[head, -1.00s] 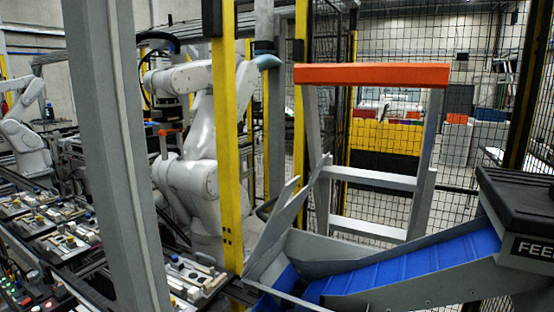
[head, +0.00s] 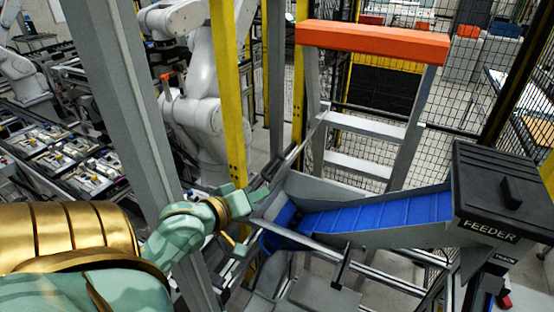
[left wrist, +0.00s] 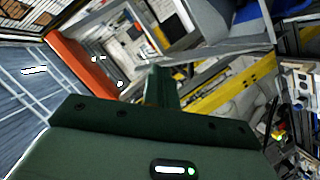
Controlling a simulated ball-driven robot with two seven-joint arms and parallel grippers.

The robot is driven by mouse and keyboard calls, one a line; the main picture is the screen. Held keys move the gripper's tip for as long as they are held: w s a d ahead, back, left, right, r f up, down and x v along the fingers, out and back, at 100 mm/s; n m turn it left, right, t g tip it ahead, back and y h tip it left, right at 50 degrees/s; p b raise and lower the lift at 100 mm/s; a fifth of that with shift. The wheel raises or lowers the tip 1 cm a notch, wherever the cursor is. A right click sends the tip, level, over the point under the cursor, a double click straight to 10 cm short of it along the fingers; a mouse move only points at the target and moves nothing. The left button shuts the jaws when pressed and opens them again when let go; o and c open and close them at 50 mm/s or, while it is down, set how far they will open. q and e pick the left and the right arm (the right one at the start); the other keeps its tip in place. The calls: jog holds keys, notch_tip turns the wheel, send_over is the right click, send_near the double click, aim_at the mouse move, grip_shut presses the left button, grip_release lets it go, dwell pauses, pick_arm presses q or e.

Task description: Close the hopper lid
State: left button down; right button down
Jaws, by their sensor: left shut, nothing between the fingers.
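The hopper is the grey box marked FEEDER (head: 485,233) at the right of the head view. Its black lid (head: 490,175), with a raised handle, lies over the top and looks down, though I cannot tell whether it is fully seated. My left gripper (head: 262,194) is shut and empty, beside the low end of the blue chute, well left of the lid. In the left wrist view, the gripper's dark green fingers (left wrist: 162,85) show together. The lid cannot be made out there. My right gripper is not in view.
The blue belt (head: 375,213) runs down from the hopper between grey side walls. An orange-topped grey frame (head: 375,40) stands behind it. A yellow post (head: 228,90) and a thick grey post (head: 125,100) stand near my left arm. White robot arms (head: 205,100) are behind.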

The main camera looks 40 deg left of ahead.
pick_arm(q)
jog(key=a+r+n+t, duration=0.2)
jog(key=a+r+n, duration=0.1)
jog(key=r+n, duration=0.15)
jog(key=w+p, duration=0.2)
jog(key=w, duration=0.8)
jog(key=shift+a+f, duration=0.25)
jog(key=shift+a, duration=0.15)
